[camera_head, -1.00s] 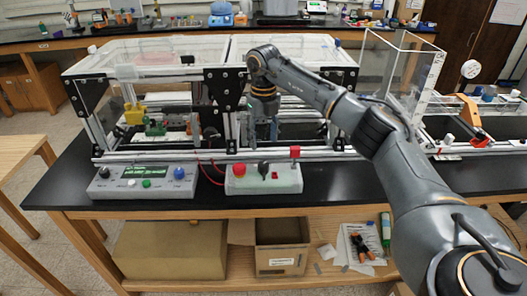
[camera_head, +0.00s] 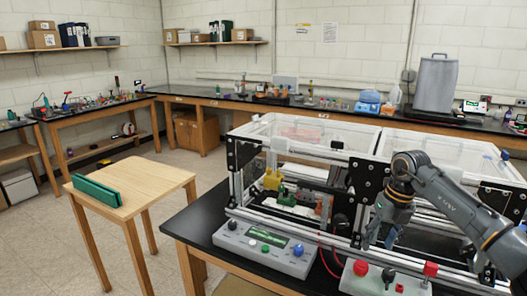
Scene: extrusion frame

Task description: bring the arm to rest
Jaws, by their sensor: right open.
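My right arm comes in from the right of the head view. Its right gripper (camera_head: 379,240) points down at the front of the extrusion frame (camera_head: 305,225), just right of a black bracket plate (camera_head: 362,181). The gripper is open, with no object seen between its fingers. The fingertips are small and dark against the frame, so I cannot tell whether they touch it. My left gripper is not in view.
A control box (camera_head: 265,247) with a green display and a second box (camera_head: 385,280) with red buttons stand before the frame. A wooden table (camera_head: 150,190) with a green holder (camera_head: 96,190) stands left. Floor between the tables is clear.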

